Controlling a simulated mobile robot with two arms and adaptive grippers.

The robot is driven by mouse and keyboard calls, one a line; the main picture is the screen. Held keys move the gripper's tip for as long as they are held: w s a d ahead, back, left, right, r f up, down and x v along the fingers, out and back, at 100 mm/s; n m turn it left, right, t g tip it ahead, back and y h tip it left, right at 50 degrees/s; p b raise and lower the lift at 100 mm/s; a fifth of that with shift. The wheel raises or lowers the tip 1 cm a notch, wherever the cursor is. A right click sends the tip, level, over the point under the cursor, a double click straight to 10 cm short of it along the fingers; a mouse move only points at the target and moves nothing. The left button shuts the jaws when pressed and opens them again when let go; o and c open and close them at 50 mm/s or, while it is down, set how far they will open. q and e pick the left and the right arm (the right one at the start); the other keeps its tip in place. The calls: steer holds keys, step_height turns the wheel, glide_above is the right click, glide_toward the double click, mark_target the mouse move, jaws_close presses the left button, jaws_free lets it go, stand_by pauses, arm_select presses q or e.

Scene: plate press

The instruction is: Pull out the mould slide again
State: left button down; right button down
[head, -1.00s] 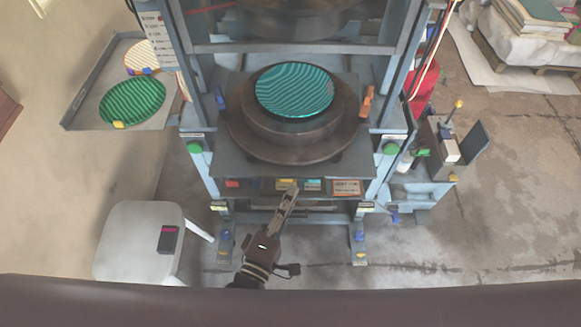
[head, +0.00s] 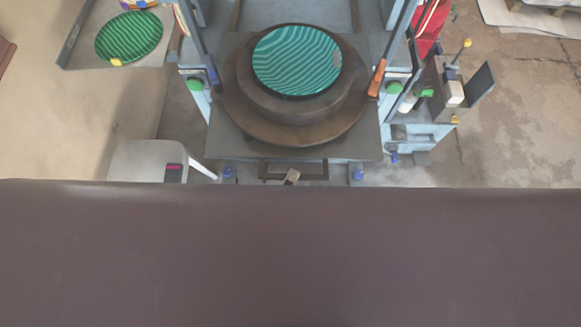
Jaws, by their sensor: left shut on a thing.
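The mould slide (head: 219,138) is a dark flat plate standing out of the press frame towards me. It carries a round brown mould (head: 240,105) with a teal, wavy-striped plate (head: 297,60) on top. A dark bar handle (head: 318,170) is at the slide's front edge. The tip of my left gripper (head: 292,176) is at the middle of this handle, shut on it. The rest of that arm is hidden behind the brown surface below. My right gripper is not in view.
A green striped plate (head: 128,38) lies on a side tray at the left. A pale stool (head: 140,160) stands below it. Blue and orange levers flank the mould. A side unit with a yellow-knobbed lever (head: 467,44) stands right. A brown surface blocks the lower view.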

arm_select(q)
steer(key=c, duration=2.3)
jaws_free()
steer(key=shift+w, duration=0.15)
steer(key=v, duration=1.2)
steer(key=shift+f, duration=0.1)
